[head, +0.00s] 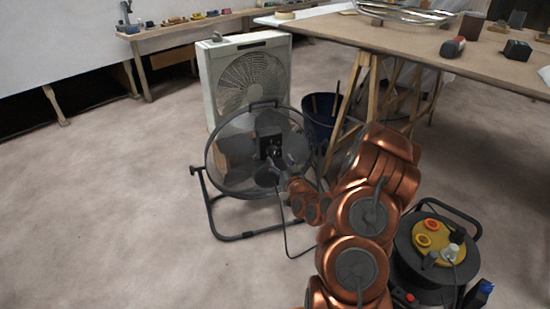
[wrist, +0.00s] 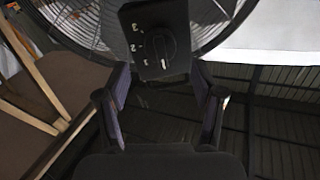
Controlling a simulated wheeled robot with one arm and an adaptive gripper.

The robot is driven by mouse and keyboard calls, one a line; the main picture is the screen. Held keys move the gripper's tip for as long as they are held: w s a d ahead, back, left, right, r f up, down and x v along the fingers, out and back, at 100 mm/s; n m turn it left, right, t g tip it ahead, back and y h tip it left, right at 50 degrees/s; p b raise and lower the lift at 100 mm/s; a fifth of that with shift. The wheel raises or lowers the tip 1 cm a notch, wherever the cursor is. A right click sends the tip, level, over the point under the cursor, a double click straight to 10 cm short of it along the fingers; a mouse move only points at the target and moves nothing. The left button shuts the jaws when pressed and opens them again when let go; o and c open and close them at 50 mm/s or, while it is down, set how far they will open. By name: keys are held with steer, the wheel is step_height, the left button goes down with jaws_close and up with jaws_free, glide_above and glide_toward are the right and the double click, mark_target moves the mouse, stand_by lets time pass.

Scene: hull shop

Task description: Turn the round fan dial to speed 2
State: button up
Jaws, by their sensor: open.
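The round black dial (wrist: 160,47) sits on a dark control box (wrist: 155,15) at the top middle of the wrist view. The numbers 3, 2 and 1 run down its left side. A white mark shows at the dial's lower edge, apart from the 2; I cannot tell whether it is the pointer. My gripper (wrist: 160,82) is open and empty, its two fingers spread below the dial, apart from it. In the head view, the floor fan (head: 235,150) stands on a tubular frame, and my gripper (head: 278,168) is at its control box (head: 269,135), partly hiding it.
A white box fan (head: 250,80) stands behind the floor fan. A dark blue bin (head: 322,120) and a trestle table (head: 400,38) are to the right. A cable reel (head: 430,255) stands on the floor at lower right. The floor at left is clear.

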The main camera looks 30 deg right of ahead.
mark_target(275, 155)
steer(key=shift+w+d+b, duration=0.2)
steer(key=shift+w+b, duration=0.15)
steer(key=shift+w, duration=0.8)
steer(key=shift+w+d+b, duration=0.2)
steer(key=shift+w+b, duration=0.1)
steer(key=shift+w, duration=0.85)
steer(key=c, duration=1.1)
